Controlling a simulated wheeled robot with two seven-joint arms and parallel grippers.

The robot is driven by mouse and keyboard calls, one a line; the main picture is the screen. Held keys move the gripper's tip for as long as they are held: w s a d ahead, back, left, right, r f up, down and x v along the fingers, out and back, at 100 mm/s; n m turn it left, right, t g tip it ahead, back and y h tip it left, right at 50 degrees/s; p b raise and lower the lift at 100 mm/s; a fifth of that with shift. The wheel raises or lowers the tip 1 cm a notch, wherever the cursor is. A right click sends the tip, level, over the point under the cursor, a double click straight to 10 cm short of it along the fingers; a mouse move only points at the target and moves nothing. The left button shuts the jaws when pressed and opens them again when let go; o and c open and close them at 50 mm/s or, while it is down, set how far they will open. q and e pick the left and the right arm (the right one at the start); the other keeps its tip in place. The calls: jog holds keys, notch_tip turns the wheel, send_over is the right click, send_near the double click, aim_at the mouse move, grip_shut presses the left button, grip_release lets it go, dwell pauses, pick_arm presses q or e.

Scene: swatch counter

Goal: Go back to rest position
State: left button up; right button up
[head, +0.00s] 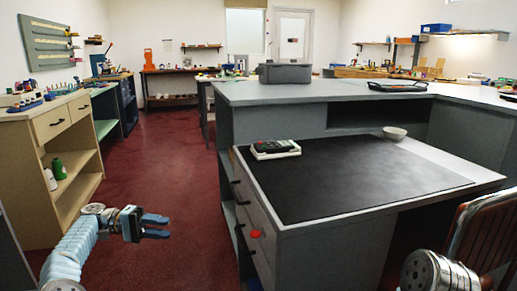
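My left gripper (157,226) is in the lower left of the head view, above the red floor. Its two dark blue fingers point right with a gap between them, and nothing is in it. It is left of the counter and apart from it. Part of my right arm shows at the bottom right edge; its gripper is out of view.
A lower counter with a black mat (350,195) fills the middle right, bearing a dark device (275,149) and a white bowl (395,133). A brown chair (485,235) stands at right. A wooden cabinet (60,150) stands left. Red floor (165,165) lies clear between.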

pick_arm(q)
jog(key=d+f+n+t+y, duration=0.1)
jog(key=d+f+n+y, duration=0.35)
jog(key=d+f, duration=1.3)
jog(key=s+d+f+y, duration=0.1)
jog(key=s+f+y, duration=0.1)
jog(key=s+f, duration=0.35)
jog(key=s+f+y, duration=0.2)
jog(key=s+f, duration=0.1)
jog(key=f, duration=0.5)
jog(key=s+a+f+m+y, duration=0.1)
jog(key=s+f+y, duration=0.1)
jog(key=s, duration=1)
jog(key=s+a+f+m+t+y, duration=0.1)
jog(key=s+f, duration=0.4)
jog(key=s, duration=0.6)
jog(key=shift+s+a+y+p, duration=0.25)
jog(key=shift+s+y+p, duration=0.15)
jog(key=shift+y, duration=0.45)
jog(key=shift+w+m, duration=0.1)
jog(key=shift+m, duration=0.15)
